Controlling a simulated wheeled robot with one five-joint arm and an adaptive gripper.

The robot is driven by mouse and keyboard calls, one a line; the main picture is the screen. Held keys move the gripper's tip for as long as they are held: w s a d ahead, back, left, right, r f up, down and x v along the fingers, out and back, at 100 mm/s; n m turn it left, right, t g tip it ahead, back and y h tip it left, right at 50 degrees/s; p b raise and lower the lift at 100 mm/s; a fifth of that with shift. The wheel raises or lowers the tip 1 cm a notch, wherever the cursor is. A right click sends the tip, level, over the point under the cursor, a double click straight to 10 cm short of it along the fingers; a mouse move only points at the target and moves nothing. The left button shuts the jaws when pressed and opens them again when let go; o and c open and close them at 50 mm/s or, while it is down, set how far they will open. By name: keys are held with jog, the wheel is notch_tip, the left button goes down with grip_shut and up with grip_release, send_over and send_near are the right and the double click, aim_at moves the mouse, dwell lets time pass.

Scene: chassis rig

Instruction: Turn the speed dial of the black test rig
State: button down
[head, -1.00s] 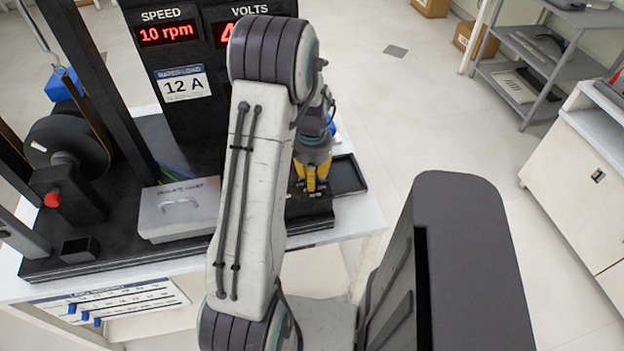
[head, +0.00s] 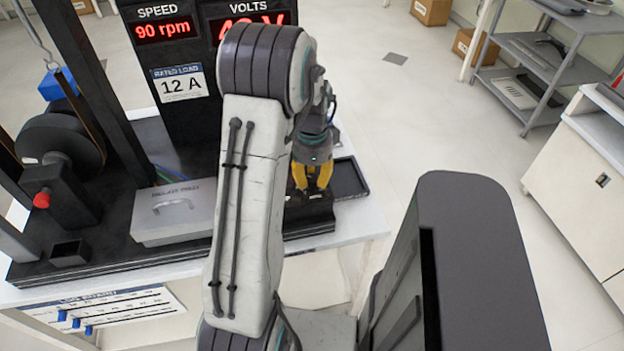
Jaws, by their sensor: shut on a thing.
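The black test rig (head: 110,235) stands on a white table, with a tall panel behind it. Its red SPEED display (head: 166,31) reads 90 rpm. The VOLTS display (head: 250,27) is partly covered by my arm and seems to read in the forties. My gripper (head: 311,192) has yellow fingers and points down at the rig's front right corner. It is shut on the speed dial, which is mostly hidden between the fingers and behind my arm.
A grey lidded box (head: 173,212) sits on the rig left of my arm. A black tray (head: 347,178) lies just right of my gripper. A dark wheel (head: 60,140) and a red knob (head: 42,200) are at the left. Open floor lies right of the table.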

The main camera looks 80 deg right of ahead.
aim_at(312, 177)
jog(key=shift+a+f+m, duration=0.1)
jog(key=shift+f+m, duration=0.05)
jog(key=shift+m, duration=1.05)
jog(key=c, duration=0.9)
grip_release()
jog(key=shift+o, duration=0.2)
notch_tip(312, 177, up, 12)
